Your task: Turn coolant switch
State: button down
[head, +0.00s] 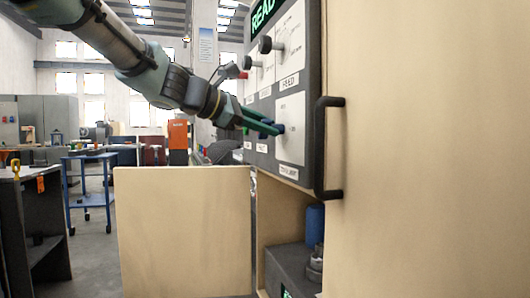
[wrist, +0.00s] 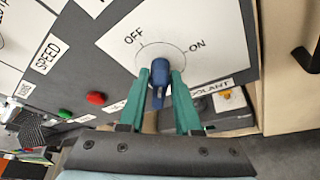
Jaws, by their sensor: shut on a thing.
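The coolant switch is a blue knob (wrist: 160,72) on a white plate (wrist: 210,45) marked OFF and ON, with a COOLANT label partly hidden below it. In the wrist view my gripper (wrist: 161,84) has its two green fingers on either side of the knob, shut on it. The knob's tip side is partly hidden between the fingers. In the head view my gripper (head: 279,130) reaches the lower part of the control panel (head: 263,155) from the left, its fingertips at the blue knob.
In the wrist view a red button (wrist: 96,98) and a green button (wrist: 64,113) sit left of the plate. In the head view a black handle (head: 320,150) stands right of the panel, and an open wooden door (head: 185,230) is below my arm. Other dials (head: 266,45) are above.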

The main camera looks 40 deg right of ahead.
jog(key=m+h+b, duration=0.1)
jog(key=m+b, duration=0.1)
jog(key=b, duration=0.5)
jog(key=f+m+t+h+b, duration=0.1)
jog(key=m+b, duration=0.2)
jog(key=b, duration=0.5)
jog(key=m+t+h+b, duration=0.1)
jog(key=m+b, duration=0.1)
jog(key=b, duration=0.6)
jog(key=shift+s+a+f+m, duration=0.1)
jog(key=shift+s+f+m, duration=0.1)
jog(key=shift+f+m, duration=0.15)
jog(key=shift+r+m+b, duration=0.2)
jog(key=shift+m+b, duration=0.05)
jog(key=shift+b, duration=0.2)
jog(key=c, duration=0.8)
grip_release()
